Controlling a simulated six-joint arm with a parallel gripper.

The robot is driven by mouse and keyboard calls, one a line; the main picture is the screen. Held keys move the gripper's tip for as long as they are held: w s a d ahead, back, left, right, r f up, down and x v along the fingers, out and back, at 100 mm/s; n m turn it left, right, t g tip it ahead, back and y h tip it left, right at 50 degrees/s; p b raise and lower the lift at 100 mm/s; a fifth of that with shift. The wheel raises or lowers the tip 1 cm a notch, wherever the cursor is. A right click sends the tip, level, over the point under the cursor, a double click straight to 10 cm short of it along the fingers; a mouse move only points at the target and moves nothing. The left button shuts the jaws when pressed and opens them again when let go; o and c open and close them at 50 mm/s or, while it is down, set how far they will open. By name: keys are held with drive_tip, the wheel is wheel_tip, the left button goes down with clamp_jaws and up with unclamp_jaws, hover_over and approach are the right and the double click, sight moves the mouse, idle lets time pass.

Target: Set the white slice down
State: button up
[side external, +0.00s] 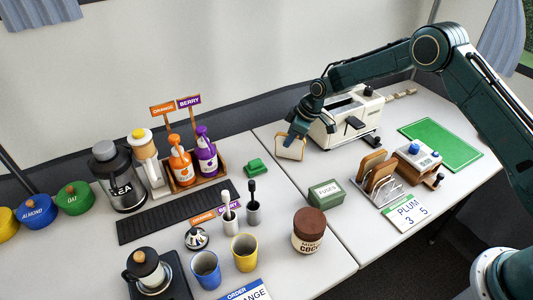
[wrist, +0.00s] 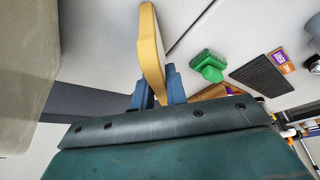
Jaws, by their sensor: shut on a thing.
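The white slice (side external: 290,152) of bread, pale with a tan crust, hangs upright below my gripper (side external: 292,138), just left of the cream toaster (side external: 345,122). In the wrist view the slice (wrist: 151,48) is seen nearly edge-on, with its golden crust side showing. The blue fingers of my gripper (wrist: 157,88) are shut on its near edge. I cannot tell whether its lower edge touches the white table (side external: 285,185).
A metal rack (side external: 392,193) holds browner slices. A green mat (side external: 441,143) lies right of the toaster. Table left and in front of the slice is partly clear.

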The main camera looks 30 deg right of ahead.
drive_tip(key=shift+f, duration=0.1)
drive_tip(key=o, duration=0.8)
drive_tip(key=shift+v, duration=6.1)
